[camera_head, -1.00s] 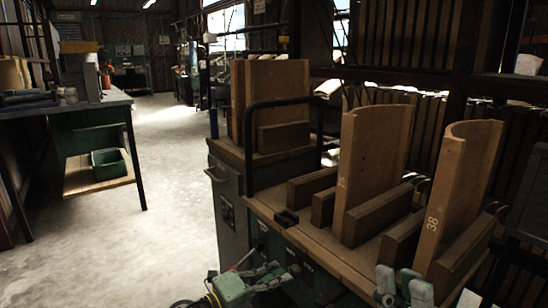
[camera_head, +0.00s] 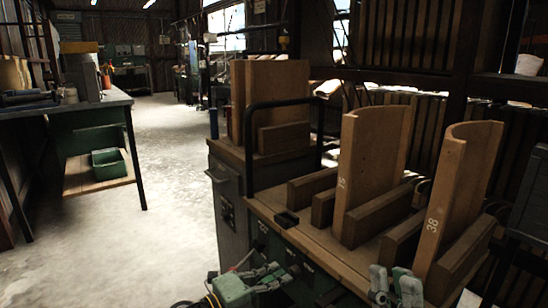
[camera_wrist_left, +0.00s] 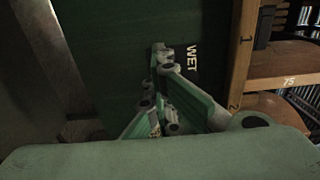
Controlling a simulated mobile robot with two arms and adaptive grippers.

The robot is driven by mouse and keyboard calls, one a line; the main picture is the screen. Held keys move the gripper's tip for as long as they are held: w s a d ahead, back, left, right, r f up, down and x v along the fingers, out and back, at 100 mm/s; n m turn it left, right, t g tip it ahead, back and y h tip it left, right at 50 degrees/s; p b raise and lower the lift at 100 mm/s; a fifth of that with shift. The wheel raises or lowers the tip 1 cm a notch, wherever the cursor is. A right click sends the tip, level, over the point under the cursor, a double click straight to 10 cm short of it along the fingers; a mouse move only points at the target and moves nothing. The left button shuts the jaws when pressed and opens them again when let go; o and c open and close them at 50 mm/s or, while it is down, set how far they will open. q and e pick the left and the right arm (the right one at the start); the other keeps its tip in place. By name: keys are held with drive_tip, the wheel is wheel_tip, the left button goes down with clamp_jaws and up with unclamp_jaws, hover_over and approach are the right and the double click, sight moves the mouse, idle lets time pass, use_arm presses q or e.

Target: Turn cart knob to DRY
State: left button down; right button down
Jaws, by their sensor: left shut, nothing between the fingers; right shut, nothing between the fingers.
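The cart (camera_head: 320,236) has a wooden top and a dark green front panel with small dark fittings. In the left wrist view a white WET label (camera_wrist_left: 193,58) shows on the dark green panel. The cart knob cannot be made out clearly; my fingers cover the panel beside the label. My left gripper (camera_head: 290,272) is shut and empty, close to the front panel. It also shows in the left wrist view (camera_wrist_left: 163,62), its tips just left of the label; contact cannot be told. My right gripper (camera_head: 392,275) is shut and empty, low by the cart's front right.
Curved wooden boards (camera_head: 375,165) stand in slots on the cart, one marked 38. A black rail (camera_head: 285,101) rises at the cart's left end. A workbench (camera_head: 62,107) stands at the left with a green bin (camera_head: 108,161) below. The floor between is clear.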

use_arm(q)
drive_tip(key=shift+w+d+r+p, duration=0.2)
drive_tip(key=shift+r+p, duration=0.25)
drive_tip(key=shift+p, duration=0.7)
drive_tip(key=shift+r+p, duration=0.15)
drive_tip(key=shift+p, duration=0.15)
drive_tip(key=shift+r+p, duration=0.2)
drive_tip(key=shift+p, duration=0.2)
use_arm(e)
drive_tip(key=shift+w+a+f+g+h, duration=0.1)
drive_tip(key=shift+w+f+g+h, duration=0.5)
drive_tip(key=shift+w+f+g, duration=1.4)
drive_tip(key=shift+w+a+f+g+h, duration=0.1)
drive_tip(key=shift+w+f+g+h, duration=0.5)
drive_tip(key=shift+w+f+g, duration=1.4)
drive_tip(key=shift+w+a+f+g+h, duration=0.1)
drive_tip(key=shift+w+f+g+h, duration=0.75)
drive_tip(key=shift+f, duration=1.95)
use_arm(q)
drive_tip(key=shift+s+r+p, duration=0.1)
drive_tip(key=shift+r+p, duration=0.05)
drive_tip(key=shift+p, duration=0.15)
use_arm(e)
drive_tip(key=f, duration=0.1)
drive_tip(key=f+g, duration=0.1)
drive_tip(key=w, duration=0.1)
drive_tip(key=shift+d+f+g, duration=0.25)
drive_tip(key=shift+f, duration=0.15)
